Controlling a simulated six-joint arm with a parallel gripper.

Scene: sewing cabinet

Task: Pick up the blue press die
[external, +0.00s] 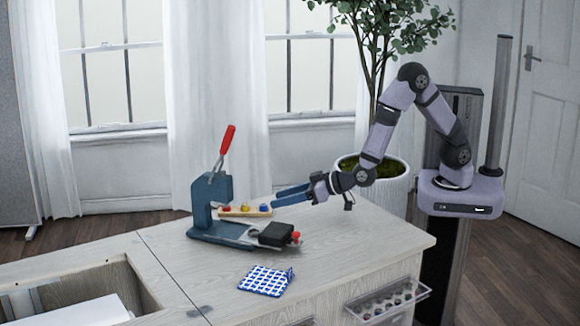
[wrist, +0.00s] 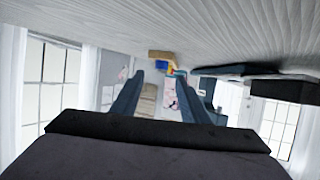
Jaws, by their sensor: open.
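The blue press die (external: 264,207) sits at the right end of a wooden holder (external: 236,213), with a yellow die (external: 245,208) and a red die (external: 227,208) to its left. In the wrist view, the blue die (wrist: 163,66) shows small and far ahead, near the line between the fingers. My gripper (external: 276,198) has long blue fingers that are apart with nothing between them. It reaches leftward, low over the table, with its tips close to the right end of the holder. I cannot tell the exact gap to the blue die.
A blue press (external: 206,208) with a red lever (external: 228,140) stands left of the holder, its base extending in front. A black block with a red knob (external: 277,235) lies at its right. A blue-white checked cloth (external: 266,281) is nearer the front edge. The table's right side is clear.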

